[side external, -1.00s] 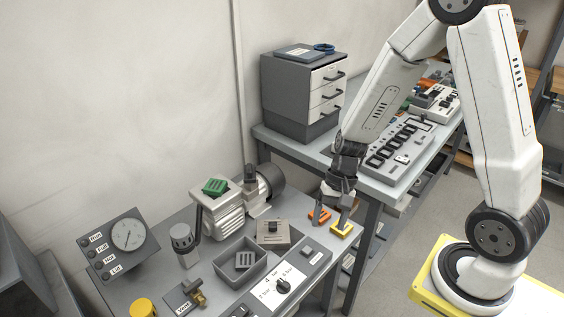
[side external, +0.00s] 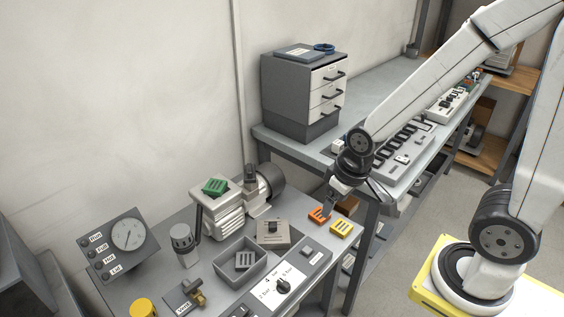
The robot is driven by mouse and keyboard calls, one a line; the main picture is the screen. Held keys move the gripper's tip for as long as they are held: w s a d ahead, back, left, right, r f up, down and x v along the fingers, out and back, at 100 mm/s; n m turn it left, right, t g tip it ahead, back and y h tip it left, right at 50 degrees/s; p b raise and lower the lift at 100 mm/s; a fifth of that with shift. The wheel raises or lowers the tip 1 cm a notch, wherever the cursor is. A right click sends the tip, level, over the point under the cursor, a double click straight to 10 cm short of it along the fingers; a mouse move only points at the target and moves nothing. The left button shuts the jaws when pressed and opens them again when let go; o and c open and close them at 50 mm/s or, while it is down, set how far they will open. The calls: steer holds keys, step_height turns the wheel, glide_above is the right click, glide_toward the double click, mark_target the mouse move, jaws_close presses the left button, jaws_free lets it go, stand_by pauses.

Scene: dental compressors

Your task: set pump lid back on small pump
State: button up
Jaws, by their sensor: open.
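A light ribbed pump (side external: 222,213) stands near the back of the near bench, with a green slotted block (side external: 215,186) on its top. A square beige-grey plate with a dark knob (side external: 268,239), which may be the pump lid, lies on the bench to the right of the pump. I cannot tell for certain which part is the lid. My gripper (side external: 343,202) is open, tilted, above the bench's right end by an orange slotted block (side external: 318,215) and a yellow slotted block (side external: 341,228). One finger overlaps the orange block's edge; contact is unclear.
A grey open box (side external: 258,272) holds a grey slotted block. A drawer cabinet (side external: 290,92) stands on the back bench.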

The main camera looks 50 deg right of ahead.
steer(key=shift+f, duration=0.15)
steer(key=m+t+y, duration=0.6)
steer(key=m+y, duration=0.4)
steer(key=m, duration=1.6)
glide_toward(276, 224)
steer(key=a, duration=0.2)
steer(key=w+a+f, duration=0.1)
steer(key=shift+w+a, duration=0.15)
steer(key=shift+w+d+f+m+t, duration=0.25)
steer(key=shift+d+m+t, duration=0.15)
steer(key=shift+m+t, duration=0.1)
steer(key=shift+x, duration=1.3)
steer(key=shift+f, duration=0.1)
